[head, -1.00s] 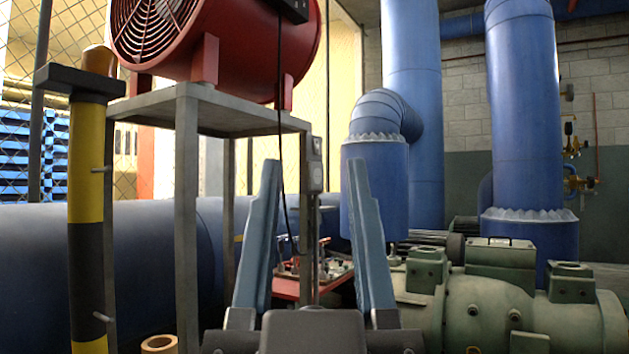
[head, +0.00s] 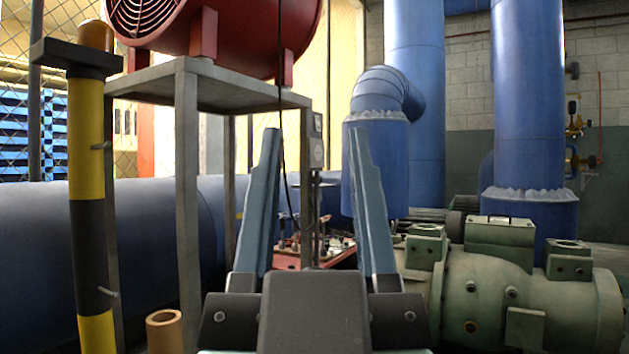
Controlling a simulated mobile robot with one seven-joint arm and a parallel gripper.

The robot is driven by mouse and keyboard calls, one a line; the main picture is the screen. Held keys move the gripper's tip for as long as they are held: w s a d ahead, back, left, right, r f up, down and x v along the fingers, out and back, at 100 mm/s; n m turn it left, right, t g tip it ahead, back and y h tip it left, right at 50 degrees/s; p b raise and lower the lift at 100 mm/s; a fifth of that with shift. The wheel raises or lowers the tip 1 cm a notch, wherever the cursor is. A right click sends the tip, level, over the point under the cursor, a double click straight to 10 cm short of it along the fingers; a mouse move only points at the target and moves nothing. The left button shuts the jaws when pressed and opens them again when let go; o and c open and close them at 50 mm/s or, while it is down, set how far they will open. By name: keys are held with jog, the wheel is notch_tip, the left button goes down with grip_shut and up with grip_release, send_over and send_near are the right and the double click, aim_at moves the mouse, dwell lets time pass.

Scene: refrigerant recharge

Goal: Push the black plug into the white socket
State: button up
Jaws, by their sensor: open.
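My gripper (head: 314,132) is open and empty in the head view, with its two blue fingers pointing up and apart. Between the fingers, farther back, a small pale box that looks like the white socket (head: 316,153) is fixed to a leg of the metal stand, below a second pale box (head: 317,123). A thin black cable (head: 281,130) hangs from the red fan past the stand's top, just right of the left finger. The cable curves down behind the stand's front edge. I cannot make out the black plug.
The red fan (head: 225,38) sits on the grey metal stand (head: 187,200). A yellow-black post (head: 87,200) and an orange tube (head: 165,332) stand at left. A red tray (head: 287,258) with small parts lies behind my gripper. Green machinery (head: 490,285) and blue pipes (head: 530,100) fill the right.

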notch_tip(320, 180, up, 67)
jog(key=p, duration=6.6)
jog(key=shift+f, duration=0.2)
